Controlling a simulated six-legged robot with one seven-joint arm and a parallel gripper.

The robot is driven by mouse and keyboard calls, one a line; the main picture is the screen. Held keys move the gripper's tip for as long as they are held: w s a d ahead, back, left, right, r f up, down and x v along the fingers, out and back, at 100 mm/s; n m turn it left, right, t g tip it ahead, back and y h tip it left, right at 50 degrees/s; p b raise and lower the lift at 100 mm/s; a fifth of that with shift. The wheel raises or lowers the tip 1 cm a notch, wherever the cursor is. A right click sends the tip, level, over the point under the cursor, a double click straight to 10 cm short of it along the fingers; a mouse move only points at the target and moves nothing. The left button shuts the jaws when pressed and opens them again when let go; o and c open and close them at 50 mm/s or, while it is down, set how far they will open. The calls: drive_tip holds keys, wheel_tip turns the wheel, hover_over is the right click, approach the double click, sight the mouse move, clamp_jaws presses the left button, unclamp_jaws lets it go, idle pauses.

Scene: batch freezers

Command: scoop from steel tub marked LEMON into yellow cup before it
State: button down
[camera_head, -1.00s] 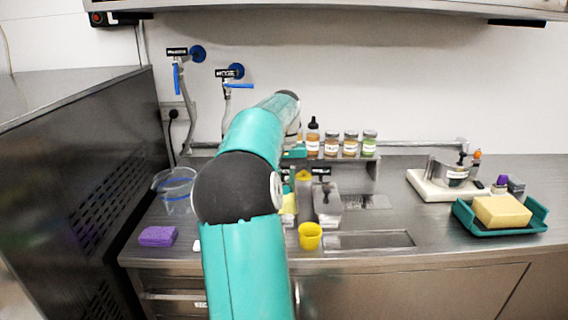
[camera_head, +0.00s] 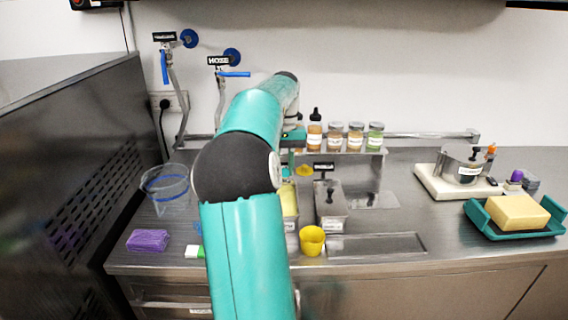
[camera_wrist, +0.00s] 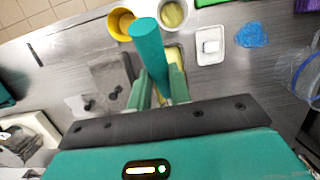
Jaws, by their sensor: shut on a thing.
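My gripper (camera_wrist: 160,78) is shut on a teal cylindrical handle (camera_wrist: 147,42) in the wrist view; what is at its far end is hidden. An open tub with pale yellow content (camera_wrist: 178,57) lies beneath, partly covered by the fingers; in the head view this tub (camera_head: 289,203) is half hidden by my arm. No LEMON label is readable. The yellow cup (camera_head: 312,241) stands near the counter's front, and also shows in the wrist view (camera_wrist: 119,24). Beside it there is a round cup with pale yellow content (camera_wrist: 172,13).
A steel tub with a lid (camera_head: 331,208) stands right of the open tub. A purple sponge (camera_head: 148,240) and a clear container (camera_head: 168,190) lie left. Jars (camera_head: 355,137) stand on the rear shelf. A teal tray with a yellow block (camera_head: 517,212) is at right.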

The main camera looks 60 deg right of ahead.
drive_tip(key=shift+d+f, duration=0.1)
drive_tip(key=shift+f, duration=0.15)
drive_tip(key=shift+s+a+f, duration=0.1)
drive_tip(key=shift+a+f, duration=0.2)
drive_tip(key=shift+f, duration=0.1)
drive_tip(key=shift+a+f, duration=0.15)
drive_tip(key=shift+f, duration=1.2)
drive_tip(key=w+d+f+h, duration=0.1)
drive_tip(key=w+d+f, duration=0.1)
drive_tip(key=d+f, duration=0.25)
drive_tip(key=shift+s+a+r+t, duration=0.1)
drive_tip(key=shift+a+r, duration=0.15)
drive_tip(key=shift+r, duration=0.35)
drive_tip(key=shift+s+a+r+t, duration=0.1)
drive_tip(key=shift+a+r, duration=0.15)
drive_tip(key=shift+r, duration=0.35)
drive_tip(key=shift+s+a+r+t, duration=0.1)
drive_tip(key=shift+a+r, duration=0.15)
drive_tip(key=shift+r, duration=0.35)
drive_tip(key=shift+s+a+t+h, duration=0.25)
drive_tip(key=shift+a+t+h, duration=0.05)
drive_tip(key=shift+a+h, duration=0.3)
drive_tip(key=shift+s+a+t+h, duration=0.3)
drive_tip(key=shift+a+h, duration=0.15)
drive_tip(key=shift+h, duration=0.15)
drive_tip(key=shift+s+a+t+h, duration=0.2)
drive_tip(key=shift+a+t+h, duration=0.1)
drive_tip(key=shift+a+h, duration=0.25)
drive_tip(key=shift+d, duration=0.2)
